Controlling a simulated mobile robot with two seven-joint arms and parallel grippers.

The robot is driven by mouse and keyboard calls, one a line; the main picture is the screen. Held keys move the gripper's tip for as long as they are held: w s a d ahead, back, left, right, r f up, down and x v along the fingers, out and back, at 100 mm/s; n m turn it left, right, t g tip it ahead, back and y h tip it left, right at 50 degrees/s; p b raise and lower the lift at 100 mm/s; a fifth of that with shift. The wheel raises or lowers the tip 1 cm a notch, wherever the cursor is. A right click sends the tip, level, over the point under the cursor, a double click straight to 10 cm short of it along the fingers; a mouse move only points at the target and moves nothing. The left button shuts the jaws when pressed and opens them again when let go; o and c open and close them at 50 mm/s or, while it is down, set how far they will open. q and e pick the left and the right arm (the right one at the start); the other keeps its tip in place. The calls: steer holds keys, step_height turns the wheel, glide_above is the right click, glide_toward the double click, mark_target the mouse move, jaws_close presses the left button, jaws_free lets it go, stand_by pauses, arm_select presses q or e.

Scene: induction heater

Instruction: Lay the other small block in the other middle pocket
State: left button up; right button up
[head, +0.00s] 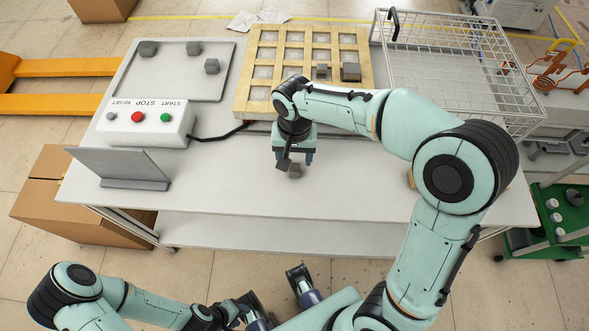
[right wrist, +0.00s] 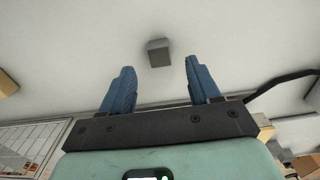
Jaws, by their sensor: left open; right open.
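A small grey block (head: 294,171) lies on the white table, just past my right gripper's fingers. My right gripper (head: 294,158) points down above the table, open and empty. In the right wrist view the block (right wrist: 158,53) sits ahead of the gap between the two blue fingers (right wrist: 160,72), apart from both. The wooden pocket grid (head: 243,85) is at the back middle; a small grey block (head: 322,71) and a larger one (head: 350,71) sit in its right part. My right arm hides part of the grid's front. My left gripper (head: 275,293) is open and empty at the bottom.
A grey tray (head: 180,88) with three grey blocks is at the back left. The button box (head: 147,122) and a grey angled plate (head: 125,167) are in front of it. A wire basket (head: 445,75) is at the back right. The table's front middle is clear.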

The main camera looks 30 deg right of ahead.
mark_target(295, 167)
step_height(295, 167, down, 5)
steer(key=shift+w+d+f+b, duration=0.1)
steer(key=shift+b, duration=0.3)
jaws_close()
steer(key=shift+r, duration=0.2)
